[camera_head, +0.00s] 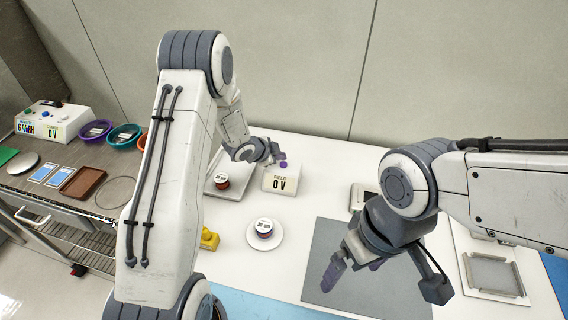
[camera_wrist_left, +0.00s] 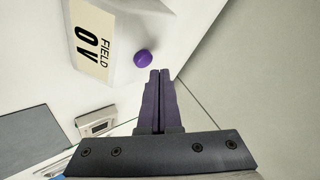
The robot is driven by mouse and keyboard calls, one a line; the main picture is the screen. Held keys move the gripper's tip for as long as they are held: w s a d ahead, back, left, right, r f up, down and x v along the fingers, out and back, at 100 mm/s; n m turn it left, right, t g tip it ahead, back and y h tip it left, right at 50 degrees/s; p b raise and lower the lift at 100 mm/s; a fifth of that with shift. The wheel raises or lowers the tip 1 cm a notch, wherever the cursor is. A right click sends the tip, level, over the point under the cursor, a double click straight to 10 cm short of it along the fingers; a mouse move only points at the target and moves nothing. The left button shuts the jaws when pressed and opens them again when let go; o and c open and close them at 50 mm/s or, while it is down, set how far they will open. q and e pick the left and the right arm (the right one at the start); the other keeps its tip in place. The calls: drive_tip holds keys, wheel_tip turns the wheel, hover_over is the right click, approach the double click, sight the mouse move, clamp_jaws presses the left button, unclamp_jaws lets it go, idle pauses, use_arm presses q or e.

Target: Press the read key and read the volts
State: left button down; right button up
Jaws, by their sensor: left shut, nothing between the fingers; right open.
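A white meter box (camera_head: 281,182) on the table has a cream display that reads FIELD 0 V. The display also shows in the left wrist view (camera_wrist_left: 91,39). A purple round key (camera_wrist_left: 144,58) is on top of the box; it is small in the head view (camera_head: 283,164). My left gripper (camera_head: 279,158) is shut and empty, its fingertips (camera_wrist_left: 159,72) close to the key. I cannot tell whether they touch it. My right gripper (camera_head: 352,277) is open and empty above the grey mat (camera_head: 328,241).
A labelled spool (camera_head: 264,228) sits on a white saucer (camera_head: 278,240), and another (camera_head: 221,181) sits on a tray left of the meter. A yellow object (camera_head: 209,239) stands nearby. A side bench at left holds coloured bowls (camera_head: 124,135) and another meter (camera_head: 55,122).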

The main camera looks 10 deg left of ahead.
sight(281, 165)
use_arm(q)
drive_tip(key=shift+f, duration=0.1)
idle(0.6)
drive_tip(key=shift+f+b, duration=0.3)
drive_tip(key=shift+b, duration=0.05)
drive_tip(key=shift+f+b, duration=0.5)
drive_tip(key=shift+f, duration=0.05)
idle(0.5)
idle(0.3)
drive_tip(key=shift+r+p, duration=0.8)
drive_tip(key=shift+r, duration=0.2)
wheel_tip(281, 165, up, 5)
drive_tip(key=p, duration=0.4)
